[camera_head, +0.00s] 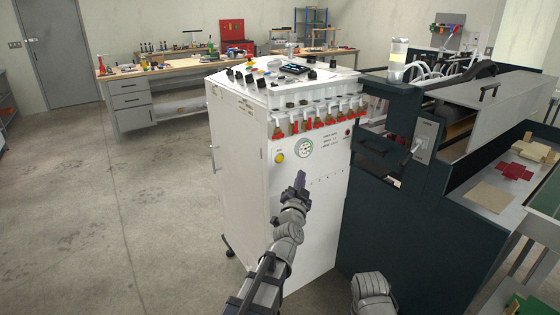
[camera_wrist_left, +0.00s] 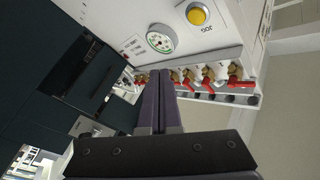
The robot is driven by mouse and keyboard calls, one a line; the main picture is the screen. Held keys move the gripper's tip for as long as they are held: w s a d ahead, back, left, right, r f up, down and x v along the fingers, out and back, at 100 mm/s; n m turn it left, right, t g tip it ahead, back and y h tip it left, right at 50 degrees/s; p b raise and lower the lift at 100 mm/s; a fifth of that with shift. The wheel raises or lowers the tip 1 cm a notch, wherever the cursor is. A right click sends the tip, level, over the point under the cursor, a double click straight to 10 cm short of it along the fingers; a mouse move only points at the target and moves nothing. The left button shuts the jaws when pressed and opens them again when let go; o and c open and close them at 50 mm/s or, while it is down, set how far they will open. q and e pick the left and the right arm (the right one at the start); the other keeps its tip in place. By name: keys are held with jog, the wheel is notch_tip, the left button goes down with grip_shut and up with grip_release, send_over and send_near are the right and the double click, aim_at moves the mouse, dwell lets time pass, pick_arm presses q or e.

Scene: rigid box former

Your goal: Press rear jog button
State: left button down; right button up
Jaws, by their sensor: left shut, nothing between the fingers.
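A round yellow button (camera_head: 279,158) sits on the upper left of the white cabinet's front panel (camera_head: 322,205), left of a round dial gauge (camera_head: 305,148). In the left wrist view the yellow button (camera_wrist_left: 198,15) shows near the top edge with a label reading JOG beside it, and the gauge (camera_wrist_left: 160,41) is nearer the fingers. My left gripper (camera_head: 300,176) is in front of the panel, below and right of the button, apart from it in the picture. Its fingers (camera_wrist_left: 152,76) are closed together and empty. My right gripper is out of view.
A row of red-handled valves (camera_head: 318,123) runs above the gauge. Knobs and switches cover the cabinet top (camera_head: 284,75). The dark machine body (camera_head: 385,220) adjoins on the right, with a grey switch box (camera_head: 425,142). Open concrete floor (camera_head: 120,210) lies to the left.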

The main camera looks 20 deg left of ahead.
pick_arm(q)
jog(key=shift+w+a, duration=0.9)
jog(key=shift+a, duration=0.2)
jog(key=shift+w+a, duration=0.9)
jog(key=shift+a, duration=0.25)
jog(key=shift+w+a, duration=0.9)
jog(key=shift+a, duration=0.2)
jog(key=shift+w+a, duration=0.1)
jog(key=shift+a, duration=0.05)
jog(key=shift+w+a, duration=0.15)
jog(key=shift+a, duration=0.05)
jog(key=shift+w+a, duration=0.25)
jog(key=shift+a, duration=0.1)
dwell(0.4)
jog(key=shift+s+d, duration=0.5)
jog(key=shift+d, duration=0.15)
dwell(0.3)
jog(key=s+d, duration=0.1)
jog(key=d, duration=0.1)
jog(key=s+d, duration=0.2)
dwell(0.4)
